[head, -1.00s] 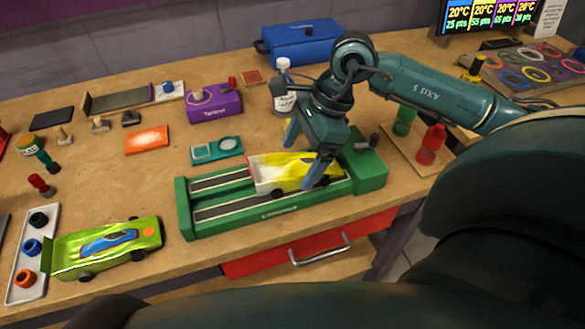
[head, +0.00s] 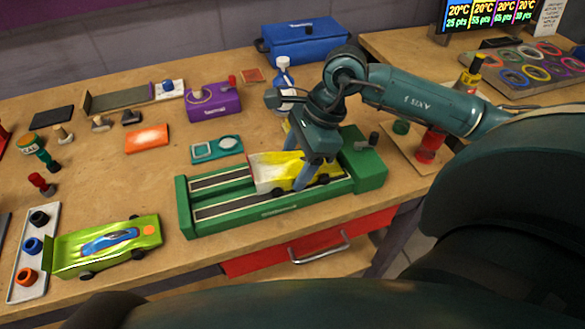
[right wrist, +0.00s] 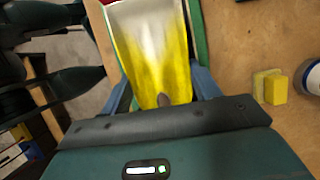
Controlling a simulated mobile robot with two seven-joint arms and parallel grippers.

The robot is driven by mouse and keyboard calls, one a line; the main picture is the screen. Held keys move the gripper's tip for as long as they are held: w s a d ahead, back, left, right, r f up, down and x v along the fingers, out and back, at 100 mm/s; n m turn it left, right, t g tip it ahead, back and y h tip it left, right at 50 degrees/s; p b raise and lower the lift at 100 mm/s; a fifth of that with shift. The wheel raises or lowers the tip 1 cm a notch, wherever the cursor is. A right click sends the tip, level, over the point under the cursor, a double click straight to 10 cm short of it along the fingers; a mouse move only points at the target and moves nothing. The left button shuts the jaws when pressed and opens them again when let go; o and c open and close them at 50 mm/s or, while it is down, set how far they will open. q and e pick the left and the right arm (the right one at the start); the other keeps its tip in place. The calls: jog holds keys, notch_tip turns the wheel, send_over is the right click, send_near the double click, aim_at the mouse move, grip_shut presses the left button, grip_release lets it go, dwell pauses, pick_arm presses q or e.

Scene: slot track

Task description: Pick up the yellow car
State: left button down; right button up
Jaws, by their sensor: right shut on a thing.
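The yellow car (head: 273,171), yellow with a white section at its left end, sits in the green slot track (head: 240,214). My right gripper (head: 290,168) reaches down over the car and is shut on its body, one finger on the near side. In the right wrist view the car (right wrist: 152,55) lies between the two fingers (right wrist: 162,92). The car appears to be still at track level; any gap beneath it cannot be told. The far finger is mostly hidden in the head view. My left gripper is not in view.
A green car (head: 105,247) stands at the front left beside a white tray (head: 22,277) of coloured rings. A purple box (head: 214,102), spray bottle (head: 283,78) and blue toolbox (head: 303,42) stand behind the track. A red bottle (head: 431,146) is to the right.

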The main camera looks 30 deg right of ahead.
jog(key=shift+c, duration=0.8)
jog(key=shift+r, duration=0.15)
